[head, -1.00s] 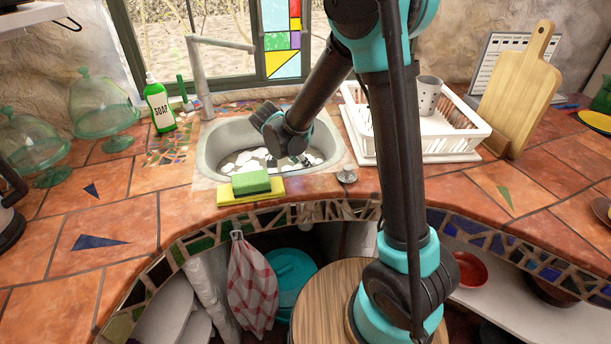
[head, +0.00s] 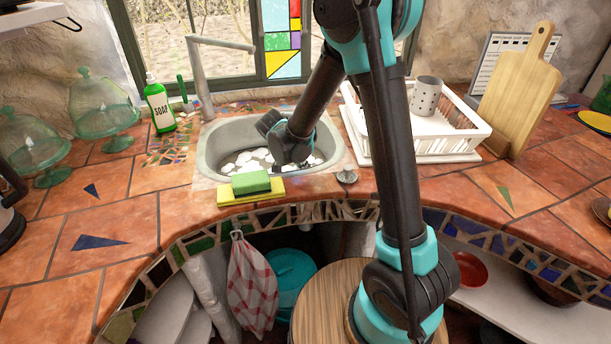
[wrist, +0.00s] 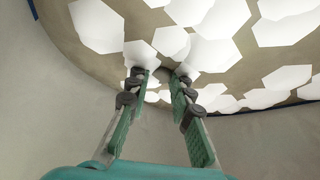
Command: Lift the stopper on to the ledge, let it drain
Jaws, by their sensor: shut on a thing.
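The sink basin (head: 207,150) holds murky brownish water with white foam patches (head: 245,160). My gripper (wrist: 160,74) reaches down into the basin; in the wrist view its two fingers point at the water surface, with their tips at the foam. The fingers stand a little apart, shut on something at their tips. That thing is hidden by water and foam; I take it to be the stopper, which I cannot see clearly in either view. The clear ledge (head: 315,188) is the tiled counter strip in front of the basin.
The faucet (head: 198,75) rises behind. A white dish rack (head: 470,140) is to the right, soap (head: 159,106) to the left.

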